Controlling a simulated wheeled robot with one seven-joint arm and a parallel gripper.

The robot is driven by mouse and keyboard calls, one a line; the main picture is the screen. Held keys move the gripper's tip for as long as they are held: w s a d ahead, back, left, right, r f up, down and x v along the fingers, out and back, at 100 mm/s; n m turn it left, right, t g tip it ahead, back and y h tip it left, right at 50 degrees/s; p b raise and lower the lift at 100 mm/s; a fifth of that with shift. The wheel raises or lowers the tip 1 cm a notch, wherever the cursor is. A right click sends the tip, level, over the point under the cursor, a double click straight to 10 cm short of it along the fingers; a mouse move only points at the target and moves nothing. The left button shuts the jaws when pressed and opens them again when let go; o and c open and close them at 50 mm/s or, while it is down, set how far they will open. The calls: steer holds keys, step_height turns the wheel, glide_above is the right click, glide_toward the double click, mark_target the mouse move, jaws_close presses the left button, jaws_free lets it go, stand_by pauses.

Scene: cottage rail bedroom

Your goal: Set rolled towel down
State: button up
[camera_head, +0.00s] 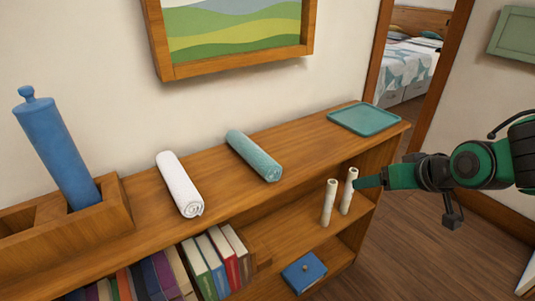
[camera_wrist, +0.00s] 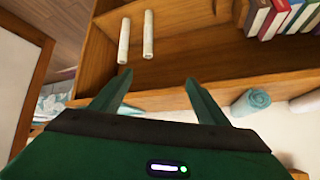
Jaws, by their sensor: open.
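A teal rolled towel (camera_head: 254,155) lies on the top of the wooden shelf unit, apart from my gripper. A white rolled towel (camera_head: 180,185) lies on the same top, to its left. In the wrist view, the teal towel (camera_wrist: 250,102) shows at the right and the white towel (camera_wrist: 303,103) at the right edge. My gripper (camera_head: 362,183) is right of both towels, near the shelf unit's right end. In the wrist view, its two fingers (camera_wrist: 157,82) are spread apart with nothing between them.
A teal tray (camera_head: 364,119) lies on the shelf top (camera_head: 305,130) at the right end. Two cream cylinders (camera_head: 329,203) stand on a lower shelf by my gripper. A wooden holder (camera_head: 115,212) with a blue cylinder (camera_head: 58,150) stands at the left.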

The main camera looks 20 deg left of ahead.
steer(key=s+a+r+n+y, duration=0.15)
steer(key=a+y, duration=0.25)
steer(key=a, duration=1)
steer(key=n+y, duration=0.2)
steer(key=y, duration=0.1)
glide_toward(271, 161)
steer(key=x, duration=0.5)
steer(key=shift+w+a, duration=0.1)
steer(key=shift+a, duration=0.05)
steer(key=x, duration=0.4)
steer(key=shift+w+a+f, duration=0.1)
steer(key=shift+w+x, duration=0.25)
steer(key=shift+x, duration=2.8)
steer(key=c, duration=1.3)
steer(key=shift+r, duration=0.25)
